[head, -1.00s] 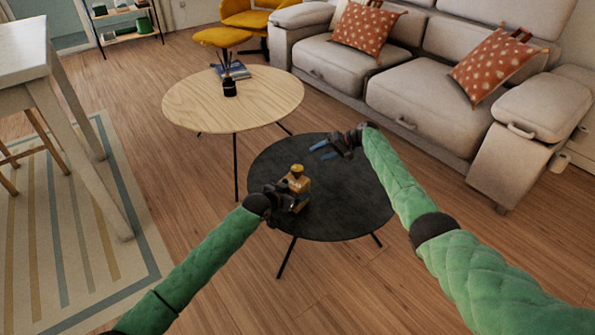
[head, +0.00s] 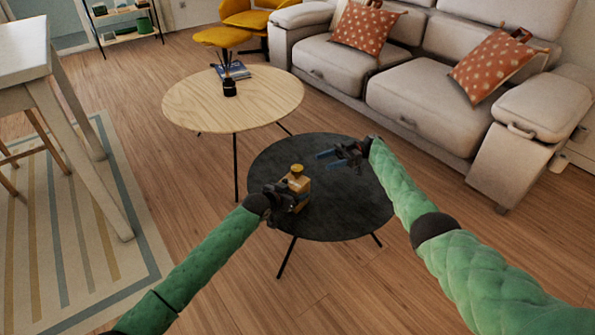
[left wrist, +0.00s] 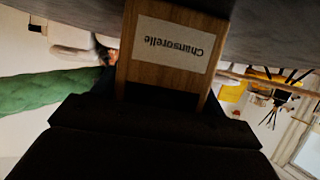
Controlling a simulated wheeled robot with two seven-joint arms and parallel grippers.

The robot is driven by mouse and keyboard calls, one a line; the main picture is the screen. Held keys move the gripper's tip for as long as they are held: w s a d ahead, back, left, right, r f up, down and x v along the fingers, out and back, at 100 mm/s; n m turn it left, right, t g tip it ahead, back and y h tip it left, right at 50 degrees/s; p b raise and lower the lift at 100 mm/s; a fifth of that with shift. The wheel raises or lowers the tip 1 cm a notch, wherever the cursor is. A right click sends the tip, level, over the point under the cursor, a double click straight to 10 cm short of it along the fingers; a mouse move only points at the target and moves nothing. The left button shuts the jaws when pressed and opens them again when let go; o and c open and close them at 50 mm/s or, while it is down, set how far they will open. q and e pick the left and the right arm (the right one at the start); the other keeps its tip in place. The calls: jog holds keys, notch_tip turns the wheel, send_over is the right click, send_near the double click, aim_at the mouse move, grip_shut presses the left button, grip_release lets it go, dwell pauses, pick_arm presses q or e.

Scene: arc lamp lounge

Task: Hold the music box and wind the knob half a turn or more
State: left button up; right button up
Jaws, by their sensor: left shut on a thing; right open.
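The music box (head: 303,184) is a small wooden box on the dark round table (head: 340,215), with a yellow-brass knob (head: 297,169) on its top. My left gripper (head: 290,196) is shut on the box from its near left side. In the left wrist view the box (left wrist: 168,75) fills the space at the jaws and bears a white label reading "Chansorelle", seen upside down. My right gripper (head: 328,158) is open and empty, with blue fingertips pointing left. It is to the right of the knob, apart from it.
A grey sofa (head: 425,90) is at the back right. A white table (head: 25,65) is at the left. The dark table's right part is clear.

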aim_at(298, 170)
jog(key=shift+n, duration=0.9)
jog(key=x, duration=1.2)
jog(key=c, duration=1)
